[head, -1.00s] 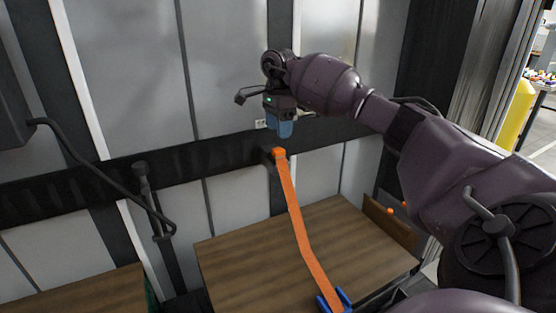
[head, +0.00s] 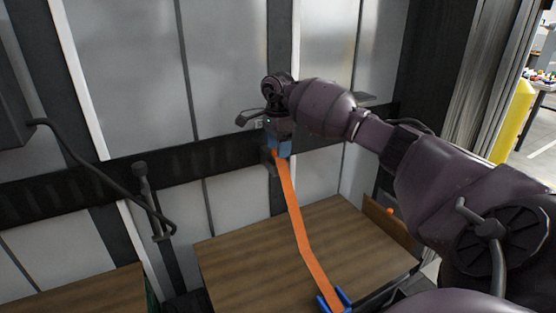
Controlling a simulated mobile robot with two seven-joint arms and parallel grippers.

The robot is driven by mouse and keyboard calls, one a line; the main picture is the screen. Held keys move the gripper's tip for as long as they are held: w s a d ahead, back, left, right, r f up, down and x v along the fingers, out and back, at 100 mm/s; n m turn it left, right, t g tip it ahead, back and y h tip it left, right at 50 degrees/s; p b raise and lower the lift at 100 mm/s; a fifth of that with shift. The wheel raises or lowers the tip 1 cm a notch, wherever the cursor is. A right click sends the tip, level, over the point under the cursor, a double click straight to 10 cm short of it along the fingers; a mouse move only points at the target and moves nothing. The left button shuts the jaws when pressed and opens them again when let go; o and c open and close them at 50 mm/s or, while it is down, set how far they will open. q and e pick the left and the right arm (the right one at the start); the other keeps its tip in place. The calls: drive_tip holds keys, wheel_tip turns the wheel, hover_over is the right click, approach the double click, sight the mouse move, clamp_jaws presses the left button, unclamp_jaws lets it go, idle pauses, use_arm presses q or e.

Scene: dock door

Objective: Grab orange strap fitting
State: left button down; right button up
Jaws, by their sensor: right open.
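The orange strap (head: 300,232) runs from a fitting on the dark wall rail (head: 225,157) down over a wooden surface to a blue piece (head: 341,299) at the bottom. My right gripper (head: 279,150) points down at the strap's upper end, with its blue fingers around or just in front of the orange fitting. The fingers hide most of the fitting, so I cannot tell whether they touch it. The right gripper is open.
A wooden tabletop (head: 240,262) lies below the rail, with a brown board (head: 389,222) at its right end. A dark bent rod (head: 150,200) stands at the left by the wall. A yellow post (head: 514,120) is at the far right.

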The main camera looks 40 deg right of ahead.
drive_tip(key=shift+f, duration=0.25)
idle(0.5)
drive_tip(key=c, duration=1.1)
drive_tip(key=shift+o, duration=0.2)
